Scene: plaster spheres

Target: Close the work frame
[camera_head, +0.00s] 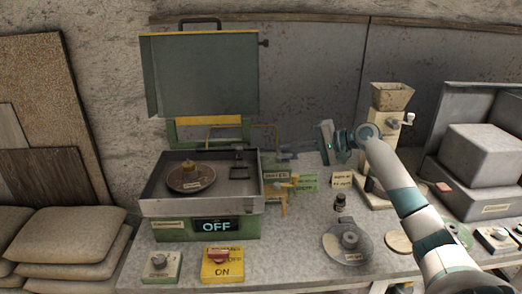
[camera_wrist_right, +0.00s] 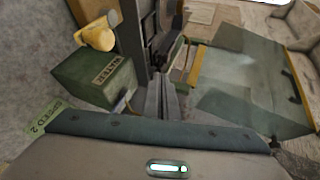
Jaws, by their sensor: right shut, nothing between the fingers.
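The work frame is a grey-green machine whose lid (camera_head: 205,75) stands raised and upright, with a yellow-edged bar and a black handle on top. Its open tray (camera_head: 160,205) sits below, holding a brown round plate (camera_head: 190,177) with a small piece on it. What looks like the lid also shows at the right in the wrist view (camera_wrist_right: 250,80). My right gripper (camera_head: 290,153) is to the right of the machine, apart from the lid. Its fingers are together and empty in the wrist view (camera_wrist_right: 163,95). My left gripper is not in view.
A green WATER box (camera_wrist_right: 95,78) with a yellow tap is close beside my right gripper. A yellow ON switch (camera_head: 222,265) and a dial (camera_head: 160,266) stand in front. An OFF display (camera_head: 216,225) is on the machine. A hand mill (camera_head: 388,120) stands right.

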